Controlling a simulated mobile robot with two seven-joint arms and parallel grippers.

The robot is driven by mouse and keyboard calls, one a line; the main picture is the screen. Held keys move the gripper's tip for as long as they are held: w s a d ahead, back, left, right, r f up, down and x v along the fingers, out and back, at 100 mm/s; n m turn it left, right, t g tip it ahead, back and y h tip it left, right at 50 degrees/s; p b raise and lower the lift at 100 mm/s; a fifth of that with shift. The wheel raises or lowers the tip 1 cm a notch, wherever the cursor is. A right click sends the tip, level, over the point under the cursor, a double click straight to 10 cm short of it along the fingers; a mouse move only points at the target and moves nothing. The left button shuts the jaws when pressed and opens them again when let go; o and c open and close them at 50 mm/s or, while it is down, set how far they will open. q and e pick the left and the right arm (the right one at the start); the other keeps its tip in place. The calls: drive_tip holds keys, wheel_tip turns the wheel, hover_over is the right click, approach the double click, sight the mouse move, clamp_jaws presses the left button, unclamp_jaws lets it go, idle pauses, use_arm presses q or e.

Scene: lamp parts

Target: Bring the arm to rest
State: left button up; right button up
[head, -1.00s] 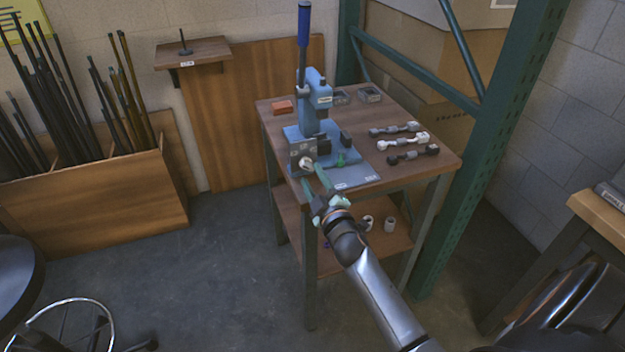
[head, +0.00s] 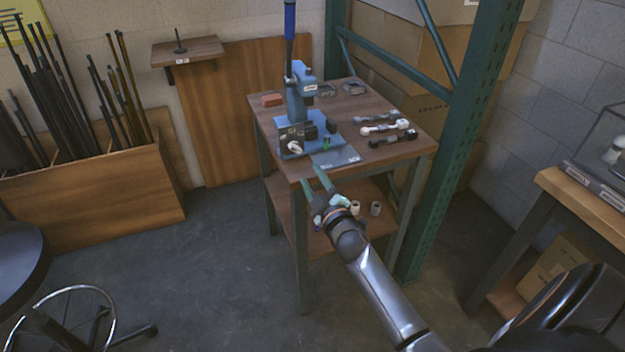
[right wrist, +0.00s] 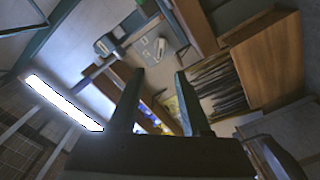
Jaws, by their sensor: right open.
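My right gripper (head: 314,181) is open in the head view, in front of the near edge of the small wooden table (head: 385,153). Nothing shows between its fingers. In the right wrist view its two dark fingers (right wrist: 160,100) stand wide apart with a gap between them. A blue press (head: 297,105) with a tall lever stands on the table beyond the gripper. A white part (head: 294,147) sits at the press's front. My left gripper does not show in either view.
Several lamp joints (head: 385,129) lie on the table's right. White pieces (head: 376,208) rest on the lower shelf. A green rack post (head: 450,140) stands right of the table. A rod bin (head: 95,190) and a stool (head: 20,262) are at left. The floor between is clear.

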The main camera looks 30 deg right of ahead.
drive_tip(key=shift+w, duration=0.1)
idle(0.4)
drive_tip(key=s+a+f+m+g+y+p, duration=0.1)
drive_tip(key=s+a+f+m+g+y, duration=0.1)
drive_tip(key=s+a+f, duration=0.3)
drive_tip(key=s+a+f+m+g+y+p, duration=0.1)
drive_tip(key=s+a+f, duration=0.5)
drive_tip(key=s, duration=0.7)
drive_tip(key=s+a+f+m+g+y+p, duration=0.2)
drive_tip(key=s+a+f+g, duration=0.3)
drive_tip(key=s, duration=0.5)
drive_tip(key=shift+a+f+m+y, duration=0.35)
drive_tip(key=shift+a+y, duration=0.25)
drive_tip(key=shift+a, duration=0.65)
drive_tip(key=shift+s, duration=0.1)
